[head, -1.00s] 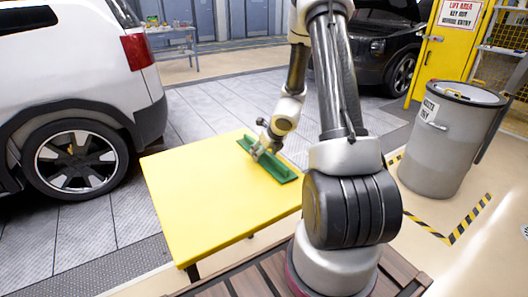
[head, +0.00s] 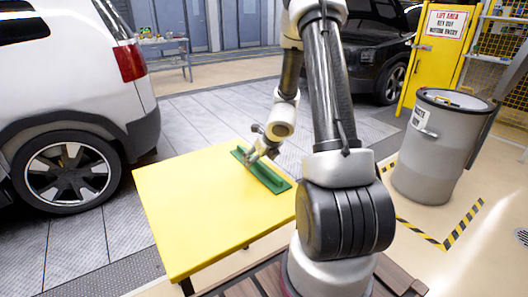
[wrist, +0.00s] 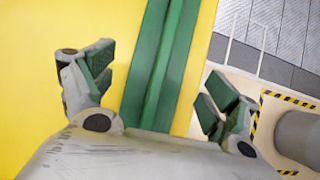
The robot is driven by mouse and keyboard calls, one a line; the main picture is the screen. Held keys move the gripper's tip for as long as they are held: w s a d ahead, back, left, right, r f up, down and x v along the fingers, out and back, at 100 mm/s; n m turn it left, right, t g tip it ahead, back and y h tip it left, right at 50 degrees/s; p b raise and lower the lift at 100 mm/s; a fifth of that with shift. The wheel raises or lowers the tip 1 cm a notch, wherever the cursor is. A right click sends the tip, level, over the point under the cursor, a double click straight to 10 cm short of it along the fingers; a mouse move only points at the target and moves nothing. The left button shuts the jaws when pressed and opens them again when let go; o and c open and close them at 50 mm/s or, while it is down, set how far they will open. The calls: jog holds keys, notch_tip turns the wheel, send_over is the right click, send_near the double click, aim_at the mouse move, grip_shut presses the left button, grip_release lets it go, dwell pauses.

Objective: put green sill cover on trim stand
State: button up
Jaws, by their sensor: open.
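The green sill cover (head: 265,174) lies flat along the far right edge of the yellow stand top (head: 205,212). It is a long strip with a raised rib down its middle. In the wrist view the sill cover (wrist: 165,65) runs between and beyond my fingers. My gripper (head: 250,160) is at the cover, near its far end. In the wrist view my gripper (wrist: 160,88) is open, with green pads on either side of the strip, and nothing is held. The fingers stand apart from the rib. The exact height over the cover is hard to tell.
A white car (head: 60,90) stands at the left and a dark car (head: 375,50) behind. A grey bin (head: 435,145) stands at the right by black-and-yellow floor tape (head: 440,243). The front and left of the yellow top are clear.

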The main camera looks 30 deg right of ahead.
jog(key=v, duration=0.9)
jog(key=shift+r, duration=0.1)
jog(key=s+a+r+n+y, duration=0.1)
jog(key=s+a+r+n, duration=0.45)
jog(key=r+n, duration=0.35)
jog(key=s+a+r+n+y, duration=0.2)
jog(key=s+a+r+n, duration=0.35)
jog(key=n, duration=0.55)
jog(key=s+d+r+n+g+h, duration=0.1)
jog(key=s+r+n, duration=0.2)
jog(key=s+n, duration=0.4)
jog(key=s+d+r+n+g+h, duration=0.1)
jog(key=s+d+r+n+h, duration=0.1)
jog(key=s+n, duration=0.5)
jog(key=shift+r+n, duration=0.65)
jog(key=shift+n, duration=0.15)
jog(key=shift+w, duration=0.1)
